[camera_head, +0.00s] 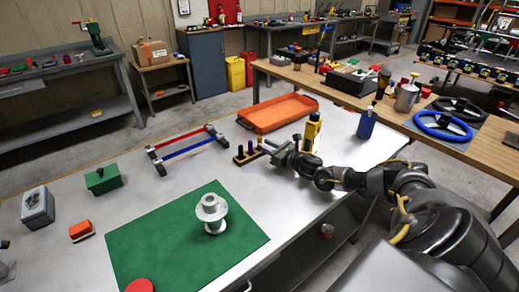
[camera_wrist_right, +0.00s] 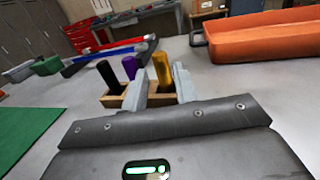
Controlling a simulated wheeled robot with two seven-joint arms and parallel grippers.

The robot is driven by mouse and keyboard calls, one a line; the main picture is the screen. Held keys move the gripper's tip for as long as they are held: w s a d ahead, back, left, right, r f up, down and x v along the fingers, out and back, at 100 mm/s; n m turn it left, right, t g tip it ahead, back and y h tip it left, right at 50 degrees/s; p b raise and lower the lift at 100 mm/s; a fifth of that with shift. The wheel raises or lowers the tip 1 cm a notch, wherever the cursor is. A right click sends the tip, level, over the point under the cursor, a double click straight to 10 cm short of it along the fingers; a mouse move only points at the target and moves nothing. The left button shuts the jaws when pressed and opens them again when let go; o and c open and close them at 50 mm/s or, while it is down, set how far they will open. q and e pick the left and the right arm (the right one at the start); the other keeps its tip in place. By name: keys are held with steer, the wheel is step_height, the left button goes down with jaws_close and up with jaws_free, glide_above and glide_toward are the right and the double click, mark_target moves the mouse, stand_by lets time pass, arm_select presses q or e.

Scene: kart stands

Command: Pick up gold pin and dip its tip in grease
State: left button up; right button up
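The gold pin (camera_wrist_right: 162,70) stands upright at the right end of a small wooden block (camera_wrist_right: 116,101). A purple pin (camera_wrist_right: 129,67) and a black pin (camera_wrist_right: 109,77) stand beside it. The block also shows in the head view (camera_head: 241,161), left of my right gripper (camera_head: 272,152). In the wrist view the right gripper's (camera_wrist_right: 160,80) fingers are apart, with the gold pin showing between them. I cannot tell whether either finger touches it. I cannot tell which container holds the grease. My left gripper is not in view.
A yellow bottle (camera_head: 312,132) stands just behind my right gripper. An orange tray (camera_head: 278,112) lies farther back. A green mat (camera_head: 165,250) with a white flanged part (camera_head: 212,212) lies in front. Green (camera_head: 103,180) and grey (camera_head: 38,208) boxes stand at left.

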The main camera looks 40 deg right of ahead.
steer(key=shift+w, duration=0.4)
steer(key=shift+w+a+b, duration=0.1)
steer(key=shift+w+b, duration=0.3)
steer(key=shift+b, duration=0.05)
steer(key=w, duration=0.1)
steer(key=w+b, duration=0.2)
steer(key=shift+w+a+f, duration=0.15)
steer(key=shift+w+a, duration=0.1)
steer(key=shift+w, duration=0.4)
steer(key=shift+r, duration=0.2)
steer(key=c, duration=0.5)
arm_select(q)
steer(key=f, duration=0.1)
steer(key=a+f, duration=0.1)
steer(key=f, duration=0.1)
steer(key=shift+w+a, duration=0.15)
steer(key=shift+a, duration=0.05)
arm_select(e)
jaws_close()
